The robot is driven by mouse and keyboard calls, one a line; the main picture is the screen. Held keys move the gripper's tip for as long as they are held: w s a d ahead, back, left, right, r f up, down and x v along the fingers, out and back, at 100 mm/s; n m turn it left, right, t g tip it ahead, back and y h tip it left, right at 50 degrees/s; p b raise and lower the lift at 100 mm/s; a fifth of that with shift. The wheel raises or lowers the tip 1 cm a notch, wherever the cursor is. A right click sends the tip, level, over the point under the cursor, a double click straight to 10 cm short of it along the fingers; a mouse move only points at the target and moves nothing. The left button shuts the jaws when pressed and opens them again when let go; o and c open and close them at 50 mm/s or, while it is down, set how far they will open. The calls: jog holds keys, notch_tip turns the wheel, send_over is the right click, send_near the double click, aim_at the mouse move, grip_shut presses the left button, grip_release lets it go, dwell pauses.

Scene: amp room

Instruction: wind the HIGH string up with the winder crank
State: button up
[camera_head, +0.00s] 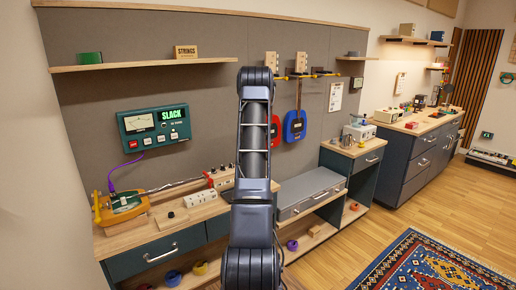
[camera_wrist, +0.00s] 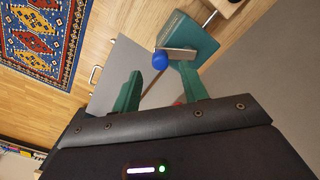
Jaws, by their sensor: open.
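In the wrist view a blue ball knob (camera_wrist: 160,60) sits at the end of a short metal bar (camera_wrist: 178,54) on a green box (camera_wrist: 188,34); this looks like the winder crank. My gripper (camera_wrist: 158,70) is open, its two green fingers apart, with the knob showing between and just beyond their tips. I cannot tell whether they touch it. In the head view my arm hides the gripper and crank. A teal tuner panel (camera_head: 154,127) on the wall reads SLACK. A board with string gear (camera_head: 165,188) lies on the bench; which string is HIGH cannot be told.
A grey lidded case (camera_head: 308,190) lies right of my arm. Open wooden floor and a patterned rug (camera_head: 432,262) lie at right.

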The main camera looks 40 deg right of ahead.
notch_tip(320, 180, up, 7)
dwell(0.3)
dwell(0.5)
jog(key=s+a+r+n+t, duration=0.1)
jog(key=s+a+r, duration=0.4)
jog(key=a, duration=0.6)
jog(key=s+a+r+n, duration=0.2)
jog(key=s+a+r, duration=0.35)
jog(key=a, duration=0.45)
jog(key=s+a+r+n+t, duration=0.1)
jog(key=s+a+r, duration=0.45)
jog(key=a, duration=0.55)
jog(key=s+a+n+t, duration=0.1)
jog(key=s+a+n, duration=0.1)
jog(key=s+a, duration=1.1)
jog(key=s+a+f+n, duration=0.1)
jog(key=s+a+f, duration=0.1)
jog(key=s, duration=0.5)
jog(key=s+a+f+n+t, duration=0.1)
jog(key=s+a+f, duration=0.2)
jog(key=s+f, duration=0.2)
jog(key=s, duration=0.2)
jog(key=shift+s+f+t, duration=0.3)
jog(key=shift+s, duration=0.05)
